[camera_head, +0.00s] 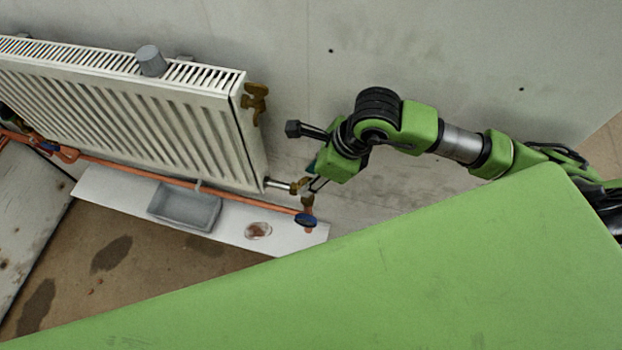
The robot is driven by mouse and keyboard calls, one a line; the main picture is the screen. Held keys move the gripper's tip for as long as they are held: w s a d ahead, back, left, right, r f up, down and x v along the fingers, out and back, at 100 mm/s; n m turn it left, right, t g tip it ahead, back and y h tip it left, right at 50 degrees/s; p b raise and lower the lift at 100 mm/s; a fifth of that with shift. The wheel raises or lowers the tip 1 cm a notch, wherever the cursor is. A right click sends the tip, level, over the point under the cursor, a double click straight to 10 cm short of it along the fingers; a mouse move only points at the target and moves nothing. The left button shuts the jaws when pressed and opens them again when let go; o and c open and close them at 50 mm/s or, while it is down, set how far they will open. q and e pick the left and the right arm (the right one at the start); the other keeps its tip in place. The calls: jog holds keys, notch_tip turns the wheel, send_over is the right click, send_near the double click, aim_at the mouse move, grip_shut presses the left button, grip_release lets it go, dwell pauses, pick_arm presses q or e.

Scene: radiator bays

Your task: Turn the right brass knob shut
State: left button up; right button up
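A brass fitting (257,103) with a knob-like shape sits on the upper right end of the white radiator (130,112). A second, smaller brass valve (299,186) sits at the radiator's lower right corner, where the pipe joins. My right arm comes in from the right, and its gripper (314,184) points down beside this lower valve. The fingers are small and partly cover the valve's right side. I cannot tell whether they touch it or how far they are apart. My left gripper is not in view.
A white board (285,236) on the floor holds a grey tray (184,208) and a small stained dish (258,231). A grey cup (151,61) stands on the radiator. My green body covers the lower right.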

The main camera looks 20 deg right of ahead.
jog(key=shift+f, duration=0.1)
jog(key=shift+c, duration=0.3)
grip_shut()
jog(key=shift+a, duration=0.1)
